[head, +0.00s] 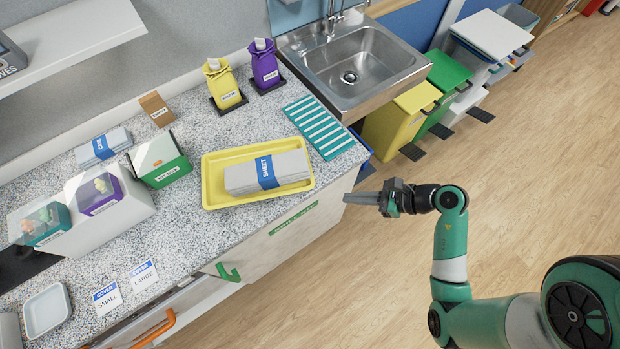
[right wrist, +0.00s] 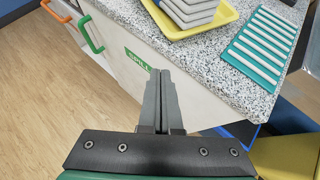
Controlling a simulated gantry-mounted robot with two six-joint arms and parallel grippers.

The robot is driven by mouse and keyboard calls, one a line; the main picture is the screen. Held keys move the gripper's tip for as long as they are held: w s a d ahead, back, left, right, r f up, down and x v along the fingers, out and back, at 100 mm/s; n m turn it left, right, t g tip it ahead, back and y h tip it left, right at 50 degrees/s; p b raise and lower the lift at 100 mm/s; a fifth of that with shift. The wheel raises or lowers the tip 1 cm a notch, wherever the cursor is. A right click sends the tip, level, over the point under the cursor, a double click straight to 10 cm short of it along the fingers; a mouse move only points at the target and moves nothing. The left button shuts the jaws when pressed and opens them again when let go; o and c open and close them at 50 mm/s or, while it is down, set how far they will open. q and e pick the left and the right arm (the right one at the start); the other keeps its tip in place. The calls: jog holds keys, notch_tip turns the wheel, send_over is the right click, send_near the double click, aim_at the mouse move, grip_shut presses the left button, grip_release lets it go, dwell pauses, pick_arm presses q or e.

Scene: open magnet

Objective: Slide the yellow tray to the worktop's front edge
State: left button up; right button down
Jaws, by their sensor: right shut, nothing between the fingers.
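The yellow tray (head: 208,183) lies on the speckled worktop (head: 185,230), near its front edge. It holds a stack of folded grey sheets (head: 290,165) with a blue "SHEET" band. The tray's corner also shows at the top of the right wrist view (right wrist: 172,31). My right gripper (head: 346,198) is shut and empty. It is in front of the worktop, beyond its front edge, to the right of the tray and apart from it. My left gripper is not in view.
A teal striped mat (head: 318,127) lies right of the tray, by the sink (head: 355,70). A green box (head: 160,160) stands left of the tray. A green handle (head: 228,272) sticks out from the front below. Open floor lies to the right.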

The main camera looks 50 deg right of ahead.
aim_at(302, 188)
jog(key=w+a, duration=0.1)
jog(key=w, duration=0.2)
jog(key=w+a+b, duration=0.1)
jog(key=w, duration=0.3)
jog(key=w+a, duration=0.2)
jog(key=w, duration=0.2)
jog(key=shift+w, duration=0.1)
jog(key=shift+f+b, duration=0.6)
jog(key=shift+d, duration=0.1)
jog(key=shift+f, duration=0.3)
